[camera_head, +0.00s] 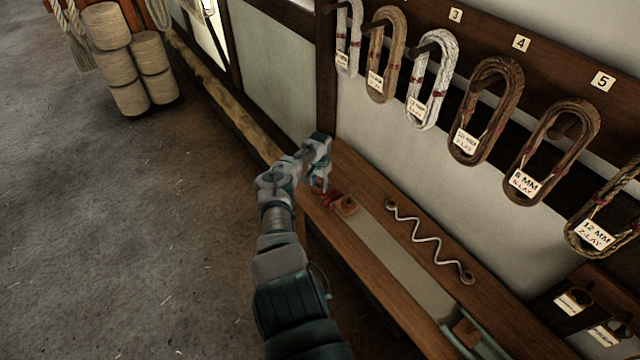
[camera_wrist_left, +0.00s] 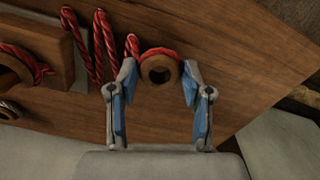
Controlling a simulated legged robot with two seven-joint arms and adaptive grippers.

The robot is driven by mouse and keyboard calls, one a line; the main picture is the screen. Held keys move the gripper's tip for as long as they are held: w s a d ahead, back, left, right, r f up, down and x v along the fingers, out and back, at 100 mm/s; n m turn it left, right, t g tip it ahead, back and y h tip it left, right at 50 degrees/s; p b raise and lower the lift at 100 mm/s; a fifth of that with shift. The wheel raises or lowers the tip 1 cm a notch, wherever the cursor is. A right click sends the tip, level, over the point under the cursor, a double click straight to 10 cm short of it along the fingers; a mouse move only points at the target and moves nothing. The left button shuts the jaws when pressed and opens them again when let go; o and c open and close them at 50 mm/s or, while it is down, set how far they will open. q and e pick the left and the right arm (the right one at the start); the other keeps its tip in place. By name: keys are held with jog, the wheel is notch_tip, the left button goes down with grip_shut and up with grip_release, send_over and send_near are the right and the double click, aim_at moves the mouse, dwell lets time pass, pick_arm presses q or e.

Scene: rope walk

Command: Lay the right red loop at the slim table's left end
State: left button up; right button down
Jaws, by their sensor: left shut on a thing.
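The slim table (camera_head: 365,165) runs along the wall, and my left gripper (camera_head: 322,178) is low over its left end. In the left wrist view, its two blue-grey fingers (camera_wrist_left: 160,90) are shut on a red rope loop (camera_wrist_left: 150,52) around a round wooden eye (camera_wrist_left: 159,69). Whether the loop touches the table is hard to tell. Red rope (camera_wrist_left: 97,45) zigzags from it towards a second red loop (camera_wrist_left: 22,58) by a wooden block (camera_wrist_left: 62,55). The block also shows in the head view (camera_head: 346,206), beside a bit of red rope (camera_head: 329,198). My right gripper is not in view.
A white zigzag rope (camera_head: 428,243) with an eye at each end lies on the table. Labelled rope coils (camera_head: 486,110) hang on the wall above it. Another wooden block (camera_head: 467,332) sits further right. Spools (camera_head: 128,65) stand on the open floor at the left.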

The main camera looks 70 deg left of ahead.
pick_arm(q)
jog(key=shift+f, duration=0.5)
jog(key=o, duration=0.9)
jog(key=shift+o, duration=0.2)
jog(key=shift+r, duration=0.5)
notch_tip(320, 180, up, 11)
jog(key=shift+a+f, duration=0.1)
jog(key=shift+f, duration=0.05)
